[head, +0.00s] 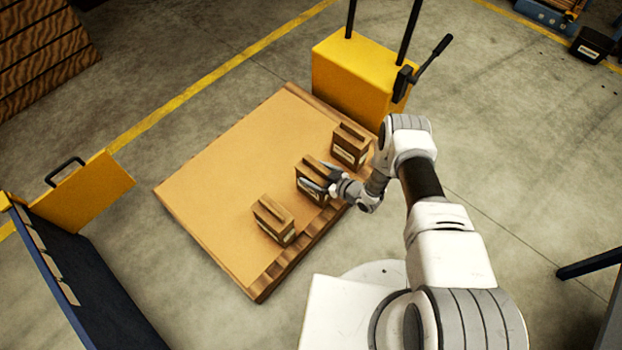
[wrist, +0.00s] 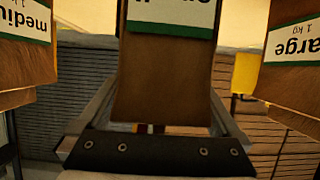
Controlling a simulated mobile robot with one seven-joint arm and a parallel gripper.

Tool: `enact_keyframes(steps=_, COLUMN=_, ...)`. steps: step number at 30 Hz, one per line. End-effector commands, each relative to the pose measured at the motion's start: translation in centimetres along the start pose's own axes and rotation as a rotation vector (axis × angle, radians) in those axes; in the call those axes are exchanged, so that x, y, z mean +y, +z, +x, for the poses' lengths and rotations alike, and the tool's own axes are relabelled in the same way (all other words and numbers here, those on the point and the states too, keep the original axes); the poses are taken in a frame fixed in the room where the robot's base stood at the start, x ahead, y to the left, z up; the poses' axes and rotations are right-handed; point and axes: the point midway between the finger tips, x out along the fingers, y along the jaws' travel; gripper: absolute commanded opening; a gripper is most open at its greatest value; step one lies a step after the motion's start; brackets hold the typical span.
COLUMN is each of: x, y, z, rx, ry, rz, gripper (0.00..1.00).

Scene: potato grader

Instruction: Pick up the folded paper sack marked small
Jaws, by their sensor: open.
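Three brown folded paper sacks stand in a row along the near right edge of the cardboard-topped pallet (head: 225,165). My gripper (head: 327,180) is at the middle sack (head: 308,183). In the wrist view the picture is upside down, and the middle sack (wrist: 163,85) shows a green-edged white label, cut off by the frame, ending in what looks like "ll", fitting small. My gripper (wrist: 163,103) is open, with one finger on each side of this sack. I cannot tell whether the fingers touch it.
The neighbouring sacks, marked medium (wrist: 25,55) and large (wrist: 292,65), stand close on either side. In the head view they are the far sack (head: 350,147) and near sack (head: 273,220), labels unreadable. A yellow machine with a lever (head: 350,75) stands behind the pallet.

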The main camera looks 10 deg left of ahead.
Motion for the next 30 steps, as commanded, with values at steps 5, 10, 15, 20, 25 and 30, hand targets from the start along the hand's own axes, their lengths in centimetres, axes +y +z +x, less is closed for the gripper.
enact_keyframes(steps=5, x=0.01, y=0.10, z=-0.05, rx=0.000, ry=0.000, rz=0.000, gripper=1.00)
enact_keyframes(steps=10, x=0.00, y=0.10, z=-0.04, rx=0.000, ry=0.000, rz=0.000, gripper=0.87)
enact_keyframes(steps=15, x=0.00, y=0.10, z=-0.04, rx=-0.001, ry=0.000, rz=0.000, gripper=0.57)
enact_keyframes(steps=20, x=0.00, y=0.10, z=-0.04, rx=-0.001, ry=0.000, rz=0.000, gripper=0.28)
enact_keyframes(steps=25, x=0.01, y=0.10, z=-0.04, rx=-0.001, ry=0.000, rz=0.000, gripper=0.00)
enact_keyframes(steps=30, x=0.12, y=-0.20, z=0.03, rx=0.006, ry=0.001, rz=-0.002, gripper=0.00)
